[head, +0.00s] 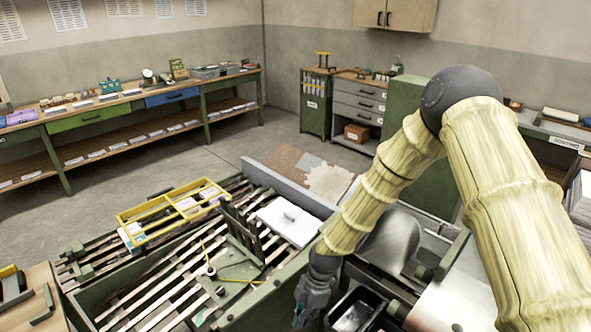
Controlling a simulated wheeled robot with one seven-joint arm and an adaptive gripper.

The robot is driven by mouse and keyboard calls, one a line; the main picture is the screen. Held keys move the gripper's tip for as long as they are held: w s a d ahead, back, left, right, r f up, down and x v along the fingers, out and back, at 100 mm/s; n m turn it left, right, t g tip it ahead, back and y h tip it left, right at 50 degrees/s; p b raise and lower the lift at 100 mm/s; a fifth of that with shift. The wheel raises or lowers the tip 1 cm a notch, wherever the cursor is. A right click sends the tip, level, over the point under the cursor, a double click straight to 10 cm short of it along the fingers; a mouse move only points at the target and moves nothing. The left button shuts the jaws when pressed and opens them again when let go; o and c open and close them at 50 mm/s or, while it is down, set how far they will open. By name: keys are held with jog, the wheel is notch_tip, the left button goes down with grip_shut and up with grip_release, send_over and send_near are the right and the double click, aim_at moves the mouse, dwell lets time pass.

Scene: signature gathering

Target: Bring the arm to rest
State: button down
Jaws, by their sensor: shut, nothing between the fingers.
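My gripper (312,300) is at the bottom middle of the head view, at the end of my bent arm, and points down. It is shut with nothing between its fingers. It hangs beside the right edge of the slatted bench (150,300) and left of a dark tray (355,312). My arm rises to a dark joint at upper right and comes down again to the gripper. The exact gap between the fingertips and what lies below cannot be told.
On the slatted bench are a yellow divided tray (172,212), a green upright frame (241,240) and a white paper stack (290,222). A long workbench (130,100) lines the left wall. A grey drawer cabinet (357,105) stands at the back. Open floor (215,155) lies between.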

jog(key=s+d+f+m+t+b, duration=0.1)
jog(key=s+d+f+m, duration=0.45)
jog(key=s, duration=0.25)
jog(key=s+d+f+m, duration=0.4)
jog(key=s+f+m, duration=0.25)
jog(key=s, duration=0.25)
jog(key=s+d+m+t+h, duration=0.1)
jog(key=s+d+m+h, duration=0.1)
jog(key=s+d+m, duration=0.9)
jog(key=s, duration=0.3)
jog(key=shift+s+f+h+b, duration=0.15)
jog(key=shift+h+b, duration=0.25)
